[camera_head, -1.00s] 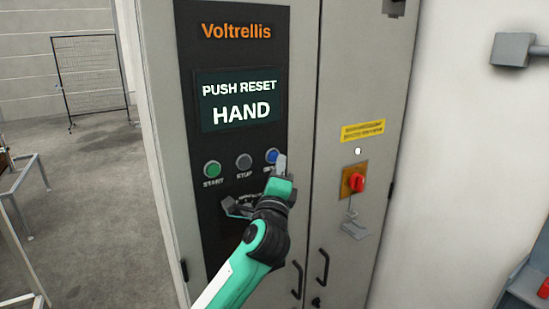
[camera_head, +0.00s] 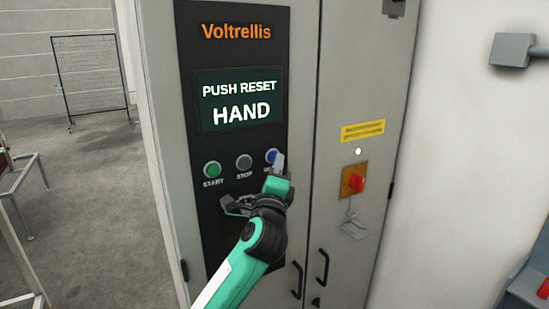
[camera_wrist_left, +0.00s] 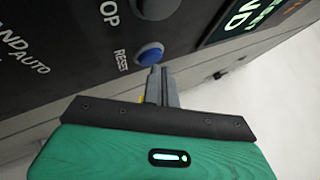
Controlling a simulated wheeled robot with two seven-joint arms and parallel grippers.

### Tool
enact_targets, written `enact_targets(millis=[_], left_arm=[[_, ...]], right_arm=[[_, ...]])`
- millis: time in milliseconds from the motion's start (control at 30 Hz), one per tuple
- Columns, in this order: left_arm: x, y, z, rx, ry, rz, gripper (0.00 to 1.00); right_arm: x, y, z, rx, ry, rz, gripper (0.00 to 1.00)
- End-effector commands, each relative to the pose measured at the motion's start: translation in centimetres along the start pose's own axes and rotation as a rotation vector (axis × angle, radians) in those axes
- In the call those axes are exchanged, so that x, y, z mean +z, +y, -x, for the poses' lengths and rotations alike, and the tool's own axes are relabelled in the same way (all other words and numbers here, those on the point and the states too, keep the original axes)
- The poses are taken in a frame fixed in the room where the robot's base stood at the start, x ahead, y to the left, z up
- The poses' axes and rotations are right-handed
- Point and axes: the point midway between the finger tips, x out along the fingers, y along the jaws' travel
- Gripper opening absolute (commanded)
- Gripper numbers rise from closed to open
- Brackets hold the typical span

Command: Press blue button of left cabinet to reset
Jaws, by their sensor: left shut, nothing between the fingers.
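The left cabinet (camera_head: 230,26) has a black control panel with a screen (camera_head: 239,100) reading "PUSH RESET HAND". Its blue button (camera_head: 271,156) sits at the right end of the button row, partly hidden by my gripper. In the left wrist view the blue button (camera_wrist_left: 150,54) is labelled "RESET". My left gripper (camera_head: 280,161) is shut and empty, its fingertips right at the blue button's edge. In the left wrist view the fingertips (camera_wrist_left: 158,72) lie just below the button; I cannot tell whether they touch it. My right gripper is in neither view.
The green start button (camera_head: 212,169) and grey stop button (camera_head: 244,162) sit left of the blue one. A red rotary switch (camera_head: 356,182) is on the neighbouring cabinet door. A mesh panel (camera_head: 91,76) stands at the far left, with open floor before it.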

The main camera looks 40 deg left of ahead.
Motion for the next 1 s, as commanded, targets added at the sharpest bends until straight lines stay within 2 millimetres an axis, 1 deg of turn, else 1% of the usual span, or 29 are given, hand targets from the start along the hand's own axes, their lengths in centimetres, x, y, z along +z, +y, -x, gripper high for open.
enact_targets(millis=[1000], left_arm=[[0.40, 0.46, -0.58, 0.001, 0.000, -0.001, 0.00]], right_arm=[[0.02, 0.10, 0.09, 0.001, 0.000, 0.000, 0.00]])
